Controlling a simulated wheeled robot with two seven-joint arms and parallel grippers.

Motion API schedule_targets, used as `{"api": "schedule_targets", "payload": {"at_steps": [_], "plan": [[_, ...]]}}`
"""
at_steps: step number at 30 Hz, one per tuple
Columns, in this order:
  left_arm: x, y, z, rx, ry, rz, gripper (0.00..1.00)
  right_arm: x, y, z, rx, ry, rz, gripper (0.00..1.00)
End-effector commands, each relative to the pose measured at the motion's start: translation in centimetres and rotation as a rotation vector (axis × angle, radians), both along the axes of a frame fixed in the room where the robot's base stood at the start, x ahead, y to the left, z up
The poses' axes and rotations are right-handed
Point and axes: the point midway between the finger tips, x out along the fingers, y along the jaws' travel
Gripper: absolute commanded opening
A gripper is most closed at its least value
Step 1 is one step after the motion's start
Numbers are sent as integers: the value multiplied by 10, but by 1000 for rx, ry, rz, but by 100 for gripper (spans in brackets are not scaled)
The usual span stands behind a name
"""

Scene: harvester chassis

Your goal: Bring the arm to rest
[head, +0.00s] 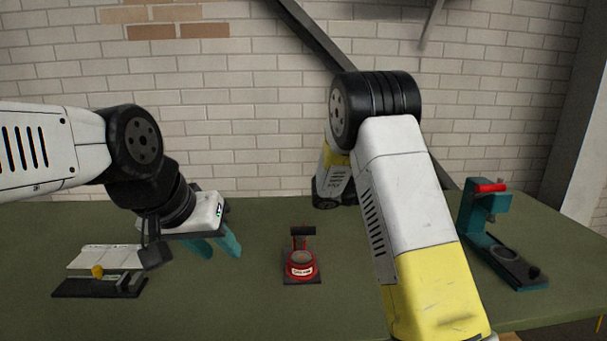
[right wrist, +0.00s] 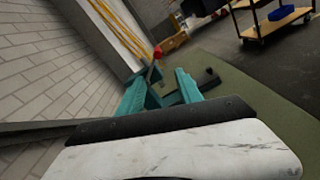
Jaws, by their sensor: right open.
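My left gripper (head: 217,250) hangs over the left part of the green table, pointing down. Its two teal fingers are apart, with nothing seen between them. My right arm crosses the right half of the head view, bent at a black joint, and hides its own gripper there. In the right wrist view my right gripper (right wrist: 160,78) shows two teal fingers spread apart, with nothing held. A teal press with a red handle (right wrist: 157,52) is beyond the fingers; how far away it is I cannot tell.
On the green table (head: 260,215) a red-and-black device (head: 301,262) stands in the middle, and a black fixture with a yellow knob (head: 98,285) lies at left. The teal press (head: 487,225) stands at right. A brick wall (head: 250,100) is behind. A cart (right wrist: 275,22) shows beyond the table.

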Motion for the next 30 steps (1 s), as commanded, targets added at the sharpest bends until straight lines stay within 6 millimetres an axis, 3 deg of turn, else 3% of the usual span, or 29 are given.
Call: {"api": "schedule_targets", "payload": {"at_steps": [11, 20, 25, 30], "plan": [[0, 0, 0, 1, 0, -1, 36, -40, -18, -5, 209, -73, -85, 42], [0, 0, 0, 1, 0, -1, 36, -102, -19, -16, 544, -216, -209, 42], [0, 0, 0, 1, 0, -1, 36, -155, 3, -22, 859, -390, -322, 42], [0, 0, 0, 1, 0, -1, 36, -203, 46, -19, 1186, -603, -439, 42]]}}
